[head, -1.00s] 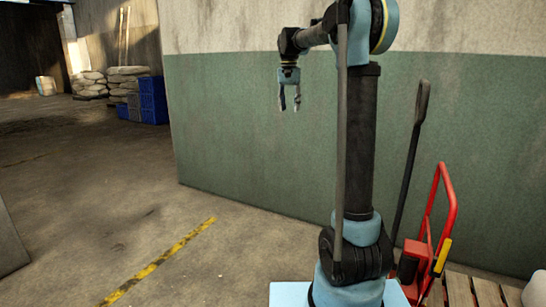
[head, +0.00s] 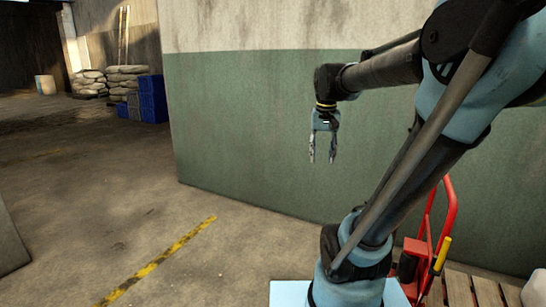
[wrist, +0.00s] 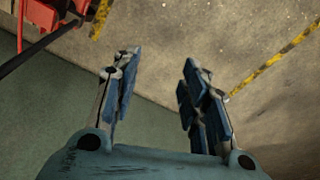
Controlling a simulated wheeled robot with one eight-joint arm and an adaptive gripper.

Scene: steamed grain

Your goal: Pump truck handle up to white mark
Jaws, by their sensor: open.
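The red truck (head: 414,247) stands at the lower right of the head view, partly behind my arm. No white mark on the handle can be made out. My gripper (head: 322,158) hangs fingers down in front of the green wall, left of the truck and apart from it. Its fingers, also in the wrist view (wrist: 158,66), are open with nothing between them.
The green and grey wall (head: 240,130) stands behind my gripper. A wooden pallet (head: 482,290) lies at the lower right beside the truck. Blue crates (head: 153,100) and stacked sacks (head: 125,75) are far back left. The floor with the yellow line (head: 160,260) is clear.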

